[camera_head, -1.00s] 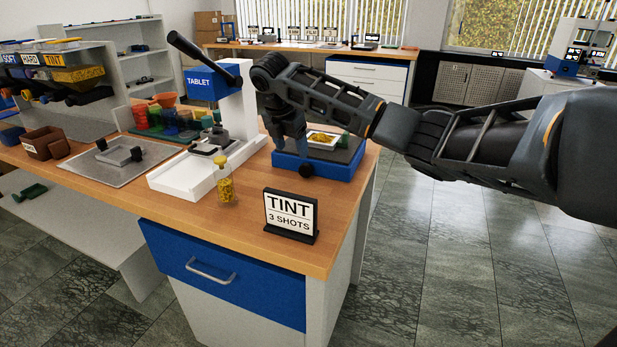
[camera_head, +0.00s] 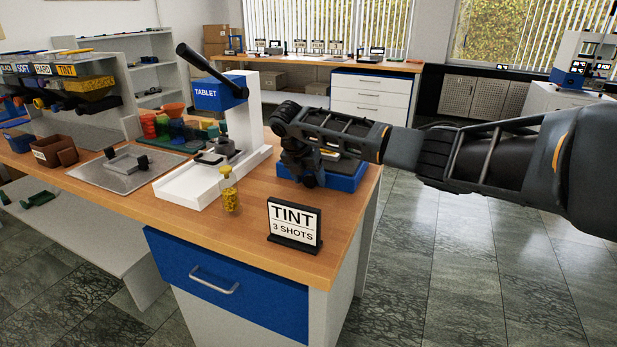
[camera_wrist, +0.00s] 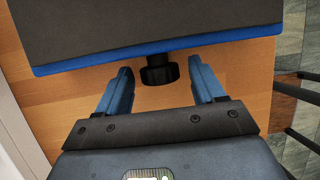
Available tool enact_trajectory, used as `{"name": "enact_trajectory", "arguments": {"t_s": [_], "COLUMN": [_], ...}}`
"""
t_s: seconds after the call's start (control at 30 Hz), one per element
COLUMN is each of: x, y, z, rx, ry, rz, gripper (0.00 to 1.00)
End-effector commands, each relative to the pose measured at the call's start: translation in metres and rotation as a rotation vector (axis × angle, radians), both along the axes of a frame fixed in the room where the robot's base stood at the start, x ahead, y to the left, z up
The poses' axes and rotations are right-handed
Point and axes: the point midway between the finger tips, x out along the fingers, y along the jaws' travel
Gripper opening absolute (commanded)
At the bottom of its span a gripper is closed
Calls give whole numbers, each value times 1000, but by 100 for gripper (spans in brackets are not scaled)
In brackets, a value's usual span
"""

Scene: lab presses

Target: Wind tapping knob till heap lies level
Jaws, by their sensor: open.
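The tapping device is a blue box (camera_head: 350,180) with a dark top at the right end of the wooden bench. Its black knob (camera_wrist: 159,70) sticks out of the front face in the wrist view. My gripper (camera_wrist: 163,77) is open, with one blue finger on each side of the knob and a gap to each. In the head view my gripper (camera_head: 308,178) is in front of the box, and my arm hides much of the top. The tray with the yellow heap is hidden now, so its level cannot be seen.
A white tablet press (camera_head: 245,120) with a long lever stands left of the box. A vial of yellow grains (camera_head: 230,192) and a TINT sign (camera_head: 294,226) stand near the bench front. Wood is bare between sign and box.

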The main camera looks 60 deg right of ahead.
Motion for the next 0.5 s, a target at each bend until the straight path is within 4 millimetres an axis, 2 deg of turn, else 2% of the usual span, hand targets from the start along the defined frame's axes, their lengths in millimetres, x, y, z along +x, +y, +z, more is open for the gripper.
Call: {"name": "enact_trajectory", "arguments": {"t_s": [0.2,0.5], "x": [0,0], "y": [0,0], "z": [0,0], "rx": [0,0], "ry": [0,0], "rz": [0,0], "gripper": [66,38]}}
